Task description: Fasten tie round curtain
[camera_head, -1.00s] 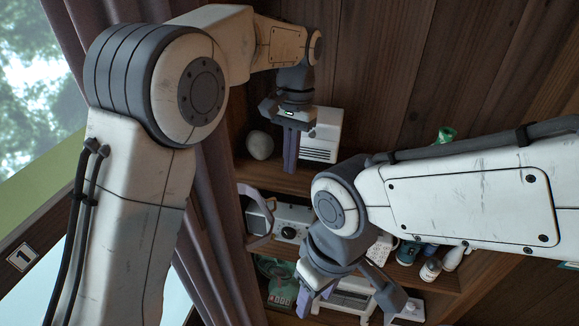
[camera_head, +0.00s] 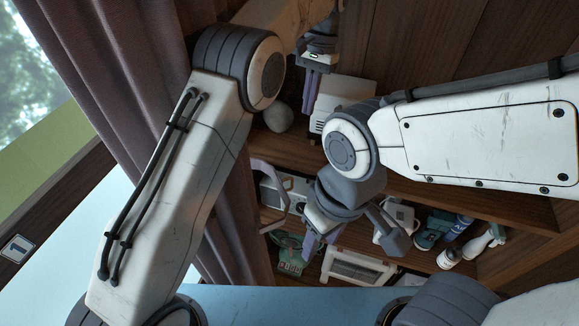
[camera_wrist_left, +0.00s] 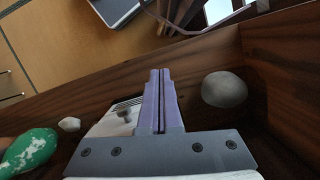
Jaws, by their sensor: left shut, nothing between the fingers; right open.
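The curtain (camera_head: 130,60) is a dull purple-brown cloth that hangs in long folds beside the window in the head view; my left arm hides part of it. A pale lilac curved band (camera_head: 272,176), which looks like the tie, sticks out from the curtain's right side. Its far end is hard to make out. My left gripper (camera_head: 308,96) is shut and empty, above the band and apart from it. Its fingers (camera_wrist_left: 161,75) are together in the left wrist view. My right gripper (camera_head: 350,246) is open and empty, to the right of and below the band.
Wooden shelves hold a white box (camera_head: 342,95), a grey round stone (camera_head: 279,117), a radio-like device (camera_head: 298,187) and several bottles (camera_head: 450,256). The wrist view shows the stone (camera_wrist_left: 224,90) and a green object (camera_wrist_left: 28,152). The window is at the left.

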